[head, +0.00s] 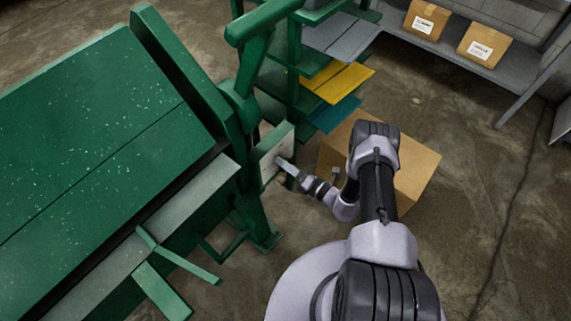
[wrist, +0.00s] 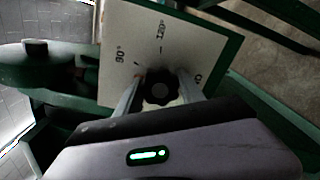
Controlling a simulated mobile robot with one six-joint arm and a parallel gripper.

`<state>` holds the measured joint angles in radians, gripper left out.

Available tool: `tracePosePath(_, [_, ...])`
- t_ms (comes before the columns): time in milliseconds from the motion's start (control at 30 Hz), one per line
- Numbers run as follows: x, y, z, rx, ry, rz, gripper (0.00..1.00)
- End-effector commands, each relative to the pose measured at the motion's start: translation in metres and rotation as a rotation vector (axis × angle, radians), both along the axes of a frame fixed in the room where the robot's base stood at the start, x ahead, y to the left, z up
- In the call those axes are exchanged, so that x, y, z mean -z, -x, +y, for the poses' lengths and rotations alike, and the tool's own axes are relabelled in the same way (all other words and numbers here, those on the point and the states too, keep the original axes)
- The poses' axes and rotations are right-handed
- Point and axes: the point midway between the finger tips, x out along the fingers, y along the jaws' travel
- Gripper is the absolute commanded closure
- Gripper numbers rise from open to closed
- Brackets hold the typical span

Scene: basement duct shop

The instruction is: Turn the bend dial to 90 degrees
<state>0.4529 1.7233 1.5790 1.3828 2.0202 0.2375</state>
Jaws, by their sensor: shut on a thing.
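The bend dial is a black lobed knob (wrist: 161,90) on a pale plate (wrist: 125,35) with a green edge. In the wrist view, the plate carries a 90° mark at the left, a 120° mark at the top and a partly hidden mark at the right. My gripper (wrist: 160,88) has one finger on each side of the knob and is shut on it. I cannot tell which mark the knob points to. In the head view, the plate (head: 272,146) is on the side of the green machine (head: 90,130), with my gripper (head: 284,165) at its face, hiding the knob.
A cardboard box (head: 415,170) stands on the floor behind my arm. A green rack with grey, yellow (head: 338,82) and teal sheets is beyond the plate. A grey shelf (head: 450,60) with two small boxes is at the back right. The floor at the right is clear.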

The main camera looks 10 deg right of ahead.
Motion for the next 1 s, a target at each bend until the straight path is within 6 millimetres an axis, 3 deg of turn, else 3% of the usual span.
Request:
tracePosePath(500, [0.0011,0.0011,0.0007,-0.001,-0.318,0.233,0.95])
tracePosePath(1000, [0.0012,0.0012,0.0009,-0.002,-0.419,0.307,0.95])
